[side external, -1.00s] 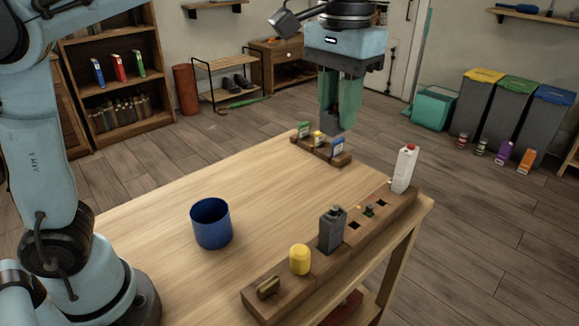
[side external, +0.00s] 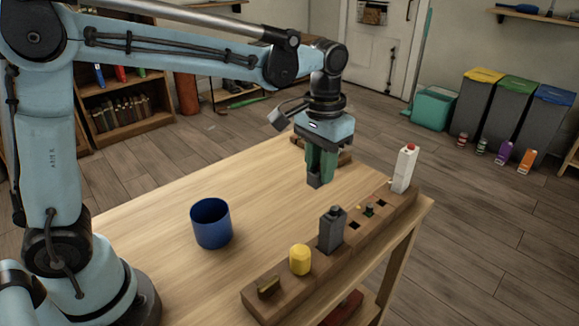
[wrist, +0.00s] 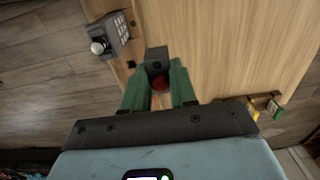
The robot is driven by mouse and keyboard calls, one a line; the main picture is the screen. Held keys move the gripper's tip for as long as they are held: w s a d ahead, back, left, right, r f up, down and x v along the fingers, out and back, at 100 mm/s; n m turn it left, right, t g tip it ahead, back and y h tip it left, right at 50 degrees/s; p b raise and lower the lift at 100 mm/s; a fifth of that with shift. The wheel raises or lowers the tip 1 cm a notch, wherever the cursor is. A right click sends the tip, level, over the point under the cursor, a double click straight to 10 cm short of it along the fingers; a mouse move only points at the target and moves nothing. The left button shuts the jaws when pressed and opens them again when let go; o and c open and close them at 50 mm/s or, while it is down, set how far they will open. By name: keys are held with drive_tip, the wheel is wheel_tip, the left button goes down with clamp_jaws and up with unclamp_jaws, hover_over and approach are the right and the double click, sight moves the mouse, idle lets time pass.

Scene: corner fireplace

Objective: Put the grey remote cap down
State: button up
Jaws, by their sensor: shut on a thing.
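My gripper (side external: 319,172) points down over the wooden table (side external: 165,205), its green fingers shut on a small grey piece, the grey remote cap (side external: 315,180). In the wrist view my gripper (wrist: 158,88) has the cap (wrist: 157,55) between its fingertips, with a dark round spot on its face. A dark red patch shows between the fingers; I cannot tell what it is. Whether the cap touches the table is unclear. A grey boxy body (side external: 331,232), apparently the remote, stands upright in the long wooden rack (side external: 300,283); in the wrist view the body (wrist: 117,32) shows keys and a pale knob.
A blue cup (side external: 211,223) stands left. The table middle is clear.

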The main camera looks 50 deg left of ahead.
wheel_tip(320, 180, down, 2)
drive_tip(key=shift+f, duration=0.1)
drive_tip(key=w+a+f, duration=0.1)
drive_tip(key=a+f, duration=0.1)
drive_tip(key=a, duration=0.1)
drive_tip(key=w+a+f, duration=0.2)
drive_tip(key=a, duration=0.1)
drive_tip(key=w+a+f, duration=0.2)
drive_tip(key=a+f, duration=0.1)
drive_tip(key=a, duration=0.1)
drive_tip(key=shift+w, duration=0.25)
drive_tip(key=shift+a+f, duration=0.15)
drive_tip(key=shift+f, duration=2)
drive_tip(key=o, duration=0.9)
drive_tip(key=shift+f, duration=0.1)
drive_tip(key=shift+o, duration=0.2)
